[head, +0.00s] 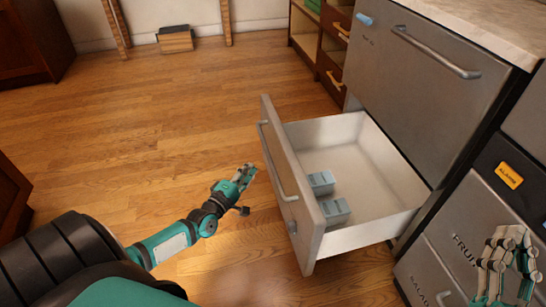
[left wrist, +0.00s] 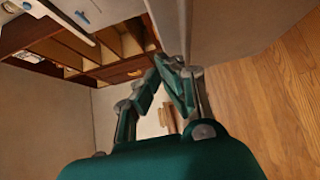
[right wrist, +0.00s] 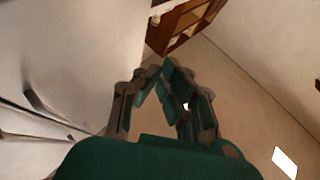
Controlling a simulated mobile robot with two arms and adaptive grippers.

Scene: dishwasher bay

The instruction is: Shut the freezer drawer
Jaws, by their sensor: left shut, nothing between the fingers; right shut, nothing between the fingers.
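The freezer drawer (head: 300,185) is pulled well out from the grey cabinet, its front with a bar handle (head: 278,165) facing left. Two small blue-grey boxes (head: 322,182) (head: 335,211) lie inside near the front panel. My left gripper (head: 246,172) is shut and empty, just left of the drawer front, with a small gap showing in the head view. In the left wrist view, its fingers (left wrist: 172,62) are close to a pale grey panel. My right gripper (head: 512,235) is shut and empty at the lower right, before the lower drawer fronts; its fingers show in the right wrist view (right wrist: 165,68).
A closed grey front (head: 425,75) with a handle is above the open drawer, under a pale countertop (head: 500,25). Labelled drawers (head: 465,240) stand at the right. A wooden shelf unit (head: 318,45) is behind. The wooden floor (head: 130,130) left of the drawer is clear.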

